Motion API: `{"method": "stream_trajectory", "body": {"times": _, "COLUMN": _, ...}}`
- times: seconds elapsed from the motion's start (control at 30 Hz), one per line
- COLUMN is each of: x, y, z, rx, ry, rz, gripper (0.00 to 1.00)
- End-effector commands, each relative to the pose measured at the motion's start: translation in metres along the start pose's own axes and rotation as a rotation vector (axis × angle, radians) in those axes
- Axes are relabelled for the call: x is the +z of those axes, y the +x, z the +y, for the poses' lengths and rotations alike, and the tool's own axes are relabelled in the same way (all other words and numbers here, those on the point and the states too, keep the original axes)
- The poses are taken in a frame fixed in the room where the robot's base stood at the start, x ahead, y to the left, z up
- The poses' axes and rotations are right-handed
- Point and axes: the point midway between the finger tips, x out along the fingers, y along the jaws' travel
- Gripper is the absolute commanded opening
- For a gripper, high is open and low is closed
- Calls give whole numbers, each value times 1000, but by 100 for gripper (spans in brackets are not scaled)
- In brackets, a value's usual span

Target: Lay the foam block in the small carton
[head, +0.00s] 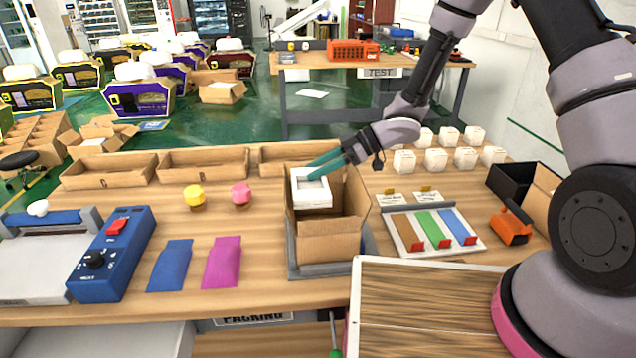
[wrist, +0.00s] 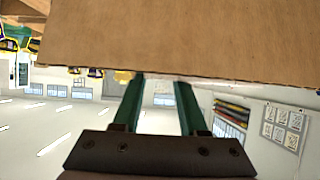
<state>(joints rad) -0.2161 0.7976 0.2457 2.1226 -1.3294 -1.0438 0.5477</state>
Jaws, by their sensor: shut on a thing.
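The foam block (head: 312,190) is white with a square recess in its top face. My gripper (head: 316,168), with green fingers, is shut on it. The block is at the mouth of the small carton (head: 327,238), an open brown box on a grey stand, toward its left side. The carton's front wall and flaps show in the head view. Whether the block touches the carton inside is hidden. In the wrist view my gripper (wrist: 160,92) shows both green fingers, and a brown cardboard panel (wrist: 180,40) fills the top and hides the fingertips.
Blue (head: 170,265) and magenta (head: 222,262) pouches lie left of the carton. A yellow (head: 194,196) and a pink (head: 241,194) piece stand behind them. A tray with coloured strips (head: 433,230) is at the right, with small white boxes (head: 436,159) behind it.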

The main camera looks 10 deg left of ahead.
Motion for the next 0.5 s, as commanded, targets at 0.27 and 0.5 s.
{"method": "stream_trajectory", "body": {"times": 0.27, "x": 30, "y": 16, "z": 0, "rx": 0, "ry": 1, "rz": -1, "gripper": 0}}
{"method": "stream_trajectory", "body": {"times": 0.5, "x": 30, "y": 16, "z": 0, "rx": 0, "ry": 1, "rz": -1, "gripper": 0}}
